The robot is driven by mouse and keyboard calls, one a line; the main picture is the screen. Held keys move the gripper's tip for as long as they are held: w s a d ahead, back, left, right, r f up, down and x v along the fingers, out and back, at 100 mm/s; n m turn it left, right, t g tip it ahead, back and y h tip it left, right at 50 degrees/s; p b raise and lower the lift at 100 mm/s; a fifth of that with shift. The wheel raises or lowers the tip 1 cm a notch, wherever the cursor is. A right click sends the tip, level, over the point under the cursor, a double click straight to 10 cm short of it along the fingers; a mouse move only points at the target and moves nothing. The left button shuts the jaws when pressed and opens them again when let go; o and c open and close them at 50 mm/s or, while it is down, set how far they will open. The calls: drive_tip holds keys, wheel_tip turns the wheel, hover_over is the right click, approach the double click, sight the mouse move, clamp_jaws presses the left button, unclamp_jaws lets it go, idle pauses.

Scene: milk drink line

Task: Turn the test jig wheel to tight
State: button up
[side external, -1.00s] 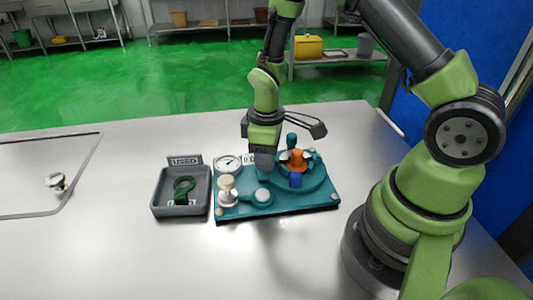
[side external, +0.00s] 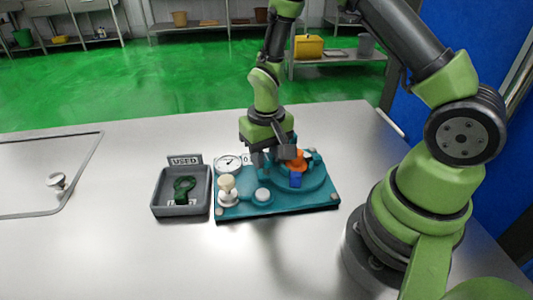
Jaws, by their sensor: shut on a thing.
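The test jig (side external: 280,206) is a teal base plate on the metal table. It carries a round white gauge (side external: 229,163), a cream-topped knob (side external: 228,187), a small round pale cap (side external: 263,195), and a raised round teal part with an orange piece (side external: 298,164) and a blue block (side external: 295,180). My gripper (side external: 268,162) points down at the back of the jig, beside the orange piece. It is shut on what seems to be the jig wheel, which the gripper mostly hides. The gauge reading is too small to tell.
A grey tray (side external: 160,208) marked USED stands left of the jig and holds a dark green looped piece (side external: 184,187). A panel with a knob (side external: 57,181) lies at the far left. The table in front of the jig is clear.

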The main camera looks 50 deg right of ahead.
sight(266, 156)
drive_tip(key=shift+m, duration=0.5)
drive_tip(key=o, duration=0.9)
drive_tip(key=shift+r, duration=0.1)
wheel_tip(266, 156, up, 10)
drive_tip(key=shift+f, duration=0.1)
